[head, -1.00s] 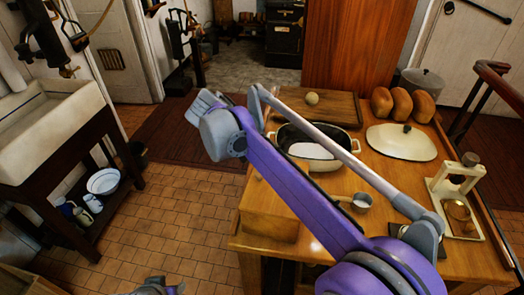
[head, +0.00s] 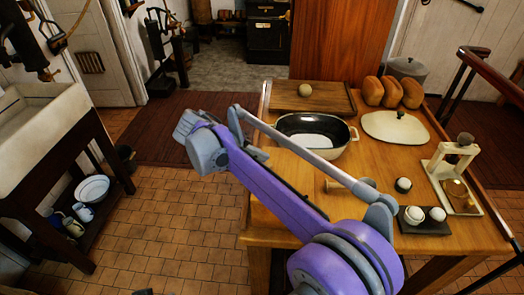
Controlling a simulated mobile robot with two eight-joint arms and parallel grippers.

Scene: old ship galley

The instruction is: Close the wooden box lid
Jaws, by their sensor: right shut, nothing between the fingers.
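I cannot make out a wooden box or its lid in the head view. My right arm crosses the front left of the wooden table (head: 450,240) and hides part of its top. My right gripper (head: 184,124) is shut and empty. It is in the air to the left of the table, over the floor in the picture. My left gripper does not show clearly; only a small dark sliver is at the bottom edge.
The table holds a board (head: 335,104) with a round ball (head: 305,90), a roasting pan (head: 345,148), bread loaves (head: 391,91), a pale lid (head: 394,126), a press-like stand (head: 437,168) and a dark tray (head: 425,228). A sink (head: 45,125) stands left. Tiled floor between is clear.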

